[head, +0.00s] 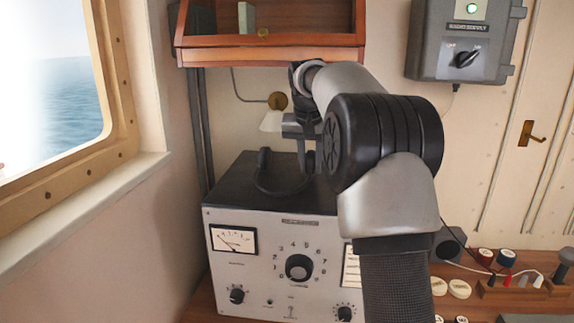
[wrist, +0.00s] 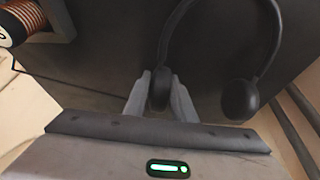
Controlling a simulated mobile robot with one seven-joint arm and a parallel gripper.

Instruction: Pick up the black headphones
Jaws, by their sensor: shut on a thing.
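The black headphones (head: 261,180) are on or just above the dark top of a grey instrument box (head: 240,170), toward its back. In the wrist view the headband (wrist: 277,40) curves up and right, with one ear cup (wrist: 240,99) hanging free at the right. The other ear cup (wrist: 158,90) sits between the two fingers of my gripper (wrist: 160,95), which is shut on it. In the head view my gripper (head: 309,150) points down at the headphones' right side, partly hidden by my arm. I cannot tell whether the headphones still touch the box top.
A wooden glass-fronted cabinet (head: 270,40) hangs close above my arm. A window (head: 60,90) is at the left. A grey switch box (head: 463,45) is on the wall at the right. Several small items and a dark box (head: 449,246) stand on the wooden desk at the right.

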